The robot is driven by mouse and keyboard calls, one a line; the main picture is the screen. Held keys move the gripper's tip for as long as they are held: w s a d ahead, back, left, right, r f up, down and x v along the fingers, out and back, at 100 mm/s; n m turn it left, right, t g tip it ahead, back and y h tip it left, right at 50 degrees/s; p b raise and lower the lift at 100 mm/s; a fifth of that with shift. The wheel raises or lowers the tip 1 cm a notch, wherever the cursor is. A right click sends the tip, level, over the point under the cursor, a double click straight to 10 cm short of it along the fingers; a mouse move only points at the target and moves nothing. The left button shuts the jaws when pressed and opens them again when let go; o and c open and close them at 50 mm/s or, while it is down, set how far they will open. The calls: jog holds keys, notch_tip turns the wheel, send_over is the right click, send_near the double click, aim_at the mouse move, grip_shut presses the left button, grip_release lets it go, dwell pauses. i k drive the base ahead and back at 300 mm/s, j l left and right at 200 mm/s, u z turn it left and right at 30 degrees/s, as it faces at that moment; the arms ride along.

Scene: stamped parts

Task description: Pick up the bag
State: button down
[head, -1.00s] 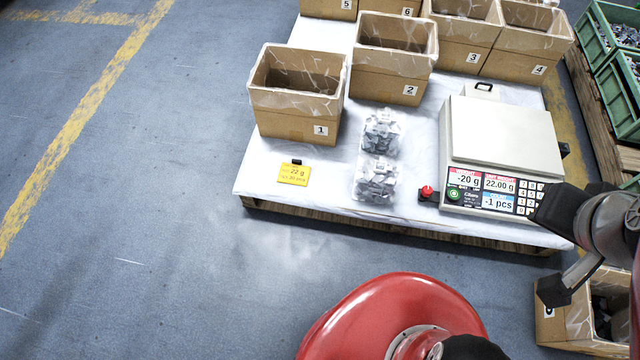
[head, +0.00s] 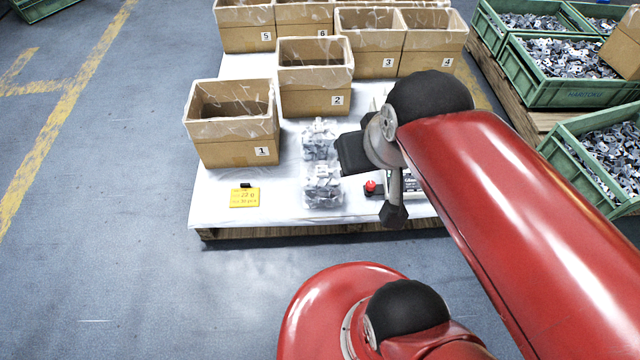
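Two clear plastic bags of grey metal parts stand on the white-covered pallet in the head view, a rear bag (head: 320,140) and a front bag (head: 323,188). They are close together, and I cannot tell which one the task means. My gripper (head: 393,213) is to their right in the picture, with its dark tip low and no bag seen in it. A black block on my wrist overlaps the view just right of the rear bag. The finger gap is not clearly visible, so I cannot tell if it is open.
A yellow card (head: 245,197) lies left. A red button (head: 370,186) is beside the scale (head: 412,188), mostly hidden by my arm. Green crates (head: 575,75) stand right.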

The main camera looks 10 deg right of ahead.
aim_at(322, 185)
jog(key=i+j+z, duration=0.1)
jog(key=j, duration=0.35)
jog(key=i+j+z, duration=0.15)
jog(key=j, duration=0.35)
jog(key=i+j+z, duration=0.1)
jog(key=j, duration=0.4)
jog(key=i+j+z, duration=0.15)
jog(key=j, duration=0.35)
